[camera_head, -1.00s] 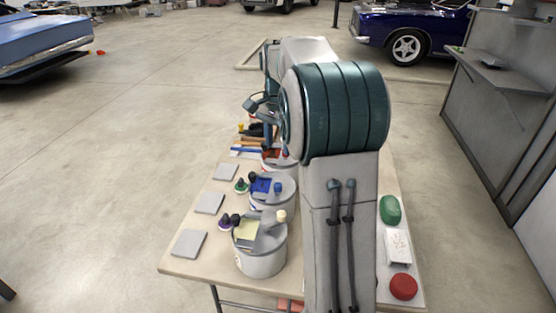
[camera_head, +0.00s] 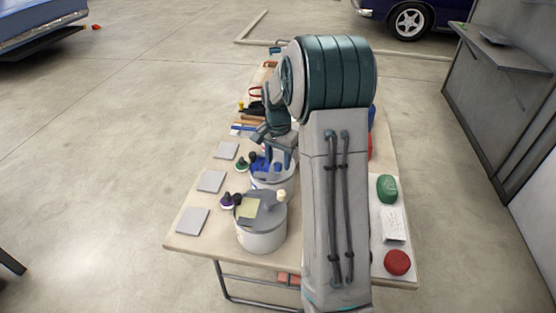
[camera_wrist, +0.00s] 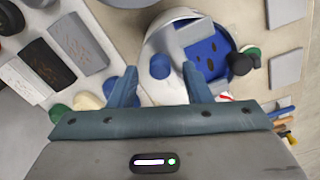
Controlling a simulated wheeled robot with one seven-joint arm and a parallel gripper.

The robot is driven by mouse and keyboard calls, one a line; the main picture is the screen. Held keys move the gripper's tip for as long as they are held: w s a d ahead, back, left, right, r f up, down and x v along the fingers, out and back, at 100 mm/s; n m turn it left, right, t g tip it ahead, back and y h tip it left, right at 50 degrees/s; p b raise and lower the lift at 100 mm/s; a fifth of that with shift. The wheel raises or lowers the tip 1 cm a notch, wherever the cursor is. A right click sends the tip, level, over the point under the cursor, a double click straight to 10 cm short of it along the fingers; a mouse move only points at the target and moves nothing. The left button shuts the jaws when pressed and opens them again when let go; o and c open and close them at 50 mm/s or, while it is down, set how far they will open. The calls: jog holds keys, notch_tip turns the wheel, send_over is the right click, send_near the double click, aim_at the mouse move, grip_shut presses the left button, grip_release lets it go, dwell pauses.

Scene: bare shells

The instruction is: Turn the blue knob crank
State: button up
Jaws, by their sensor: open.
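The blue knob (camera_wrist: 160,66) is a short round cylinder on the top of a white round drum (camera_wrist: 165,92) in the wrist view. A grey crank plate (camera_wrist: 192,38) and a dark blue panel (camera_wrist: 209,58) lie beside it on the same drum. My gripper (camera_wrist: 159,70) is open, with one finger on each side of the knob and a visible gap to both. I cannot tell whether the fingertips reach down to the knob's height.
A nearer drum (camera_head: 262,238) with a yellow panel stands in front. Grey square plates (camera_head: 211,181) line the table's left side. A green block (camera_head: 387,188), a white block (camera_head: 393,223) and a red round piece (camera_head: 397,262) are at right. Small dark knobs (camera_wrist: 239,63) sit beside the blue panel.

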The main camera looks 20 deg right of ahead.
jog(key=shift+f, duration=0.55)
grip_shut()
